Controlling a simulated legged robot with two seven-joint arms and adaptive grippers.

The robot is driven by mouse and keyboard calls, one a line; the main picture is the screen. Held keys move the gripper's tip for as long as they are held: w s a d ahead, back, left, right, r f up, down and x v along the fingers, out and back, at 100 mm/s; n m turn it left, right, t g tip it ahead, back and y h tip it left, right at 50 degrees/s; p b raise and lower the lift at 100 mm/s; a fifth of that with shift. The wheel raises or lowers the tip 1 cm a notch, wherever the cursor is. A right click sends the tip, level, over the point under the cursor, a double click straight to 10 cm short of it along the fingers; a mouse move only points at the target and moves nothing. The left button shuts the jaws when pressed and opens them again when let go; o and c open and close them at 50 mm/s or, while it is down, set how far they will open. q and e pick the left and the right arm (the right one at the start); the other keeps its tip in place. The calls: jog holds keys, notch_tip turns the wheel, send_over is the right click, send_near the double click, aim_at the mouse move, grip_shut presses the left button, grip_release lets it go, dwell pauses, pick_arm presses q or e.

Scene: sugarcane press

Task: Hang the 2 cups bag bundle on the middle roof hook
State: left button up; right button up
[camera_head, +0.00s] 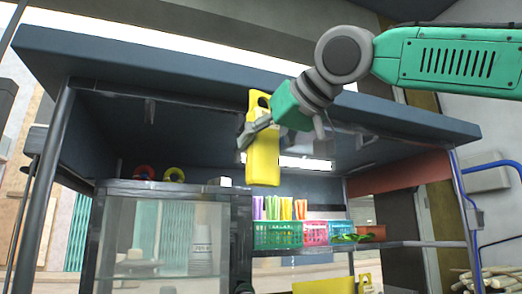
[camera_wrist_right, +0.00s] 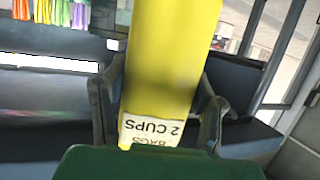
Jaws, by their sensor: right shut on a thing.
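The yellow 2 cups bag bundle (camera_head: 263,160) hangs upright under the stall roof, with a hole near its top. My right gripper (camera_head: 256,132) is shut on its upper part. In the right wrist view, the bundle (camera_wrist_right: 170,60) sits between both fingers of the right gripper (camera_wrist_right: 160,98), and its label reads "BAGS 2 CUPS" upside down. A roof hook (camera_head: 149,110) shows left under the roof (camera_head: 200,75). The middle hook is not clearly visible; the bundle and gripper cover that area. My left gripper is out of view.
A glass cabinet (camera_head: 165,235) stands below left, with red and yellow rings on top. Green, pink and blue baskets (camera_head: 278,235) of colored straws sit on a shelf behind. Another yellow item (camera_head: 325,286) shows at the bottom. The roof's front edge is close to my right arm.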

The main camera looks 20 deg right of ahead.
pick_arm(q)
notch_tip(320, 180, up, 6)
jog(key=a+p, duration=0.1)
jog(key=p, duration=0.5)
pick_arm(e)
jog(key=w+d+r+x, duration=0.1)
jog(key=x, duration=0.8)
jog(key=shift+w+r, duration=0.2)
jog(key=shift+a, duration=0.15)
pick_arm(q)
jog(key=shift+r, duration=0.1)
